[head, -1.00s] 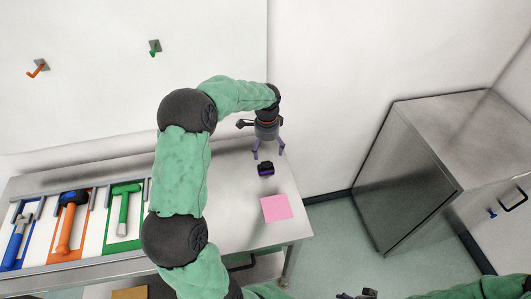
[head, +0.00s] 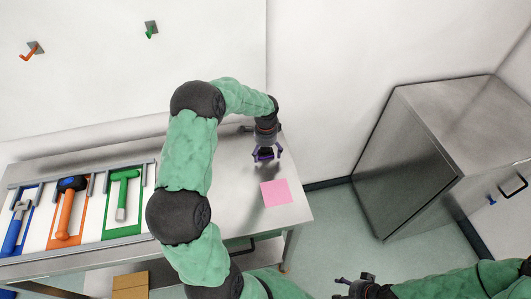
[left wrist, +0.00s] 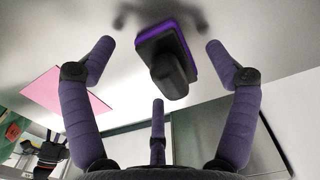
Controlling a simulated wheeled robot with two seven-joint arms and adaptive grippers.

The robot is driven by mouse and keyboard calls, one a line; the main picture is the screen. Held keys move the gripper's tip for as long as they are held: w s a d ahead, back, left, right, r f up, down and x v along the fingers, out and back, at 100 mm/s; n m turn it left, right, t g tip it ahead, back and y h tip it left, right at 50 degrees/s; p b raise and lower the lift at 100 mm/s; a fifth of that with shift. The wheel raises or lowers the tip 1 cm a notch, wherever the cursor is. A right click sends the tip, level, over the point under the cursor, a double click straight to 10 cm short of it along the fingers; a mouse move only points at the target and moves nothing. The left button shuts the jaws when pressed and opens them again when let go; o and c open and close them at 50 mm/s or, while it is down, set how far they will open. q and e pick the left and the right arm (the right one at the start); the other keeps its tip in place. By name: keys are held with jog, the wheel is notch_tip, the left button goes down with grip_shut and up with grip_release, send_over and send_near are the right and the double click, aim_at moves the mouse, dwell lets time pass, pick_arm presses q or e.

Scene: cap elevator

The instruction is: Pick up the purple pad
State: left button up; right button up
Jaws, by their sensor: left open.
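The purple pad (left wrist: 189,38) has a black body and handle with a purple layer. In the left wrist view it sits between the spread fingers of my left gripper (left wrist: 158,68), with clear gaps to them. In the head view my left gripper (head: 266,155) is open and points down over the table, close above and around the pad, which it mostly hides. My right gripper (head: 355,287) shows at the bottom edge of the head view, far from the pad; its jaws are too small and cut off to read.
A pink square (head: 276,192) lies on the metal table (head: 235,205) near its right end. Blue, orange (head: 66,212) and green (head: 123,190) hammers lie in outlined slots at the left. Wall hooks are above. A metal cabinet (head: 420,165) stands at the right, across open floor.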

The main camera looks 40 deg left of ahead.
pick_arm(q)
jog(key=shift+f, duration=0.35)
jog(key=c, duration=1.3)
jog(key=shift+o, duration=0.2)
jog(key=shift+r, duration=0.2)
jog(key=shift+r, duration=0.3)
notch_tip(320, 180, up, 2)
jog(key=shift+a+r+p, duration=0.1)
jog(key=shift+p, duration=0.2)
jog(key=s+d+r+p, duration=0.1)
jog(key=s+d+r, duration=0.2)
jog(key=s+r, duration=0.7)
jog(key=shift+s+p, duration=0.3)
jog(key=shift+s, duration=1.6)
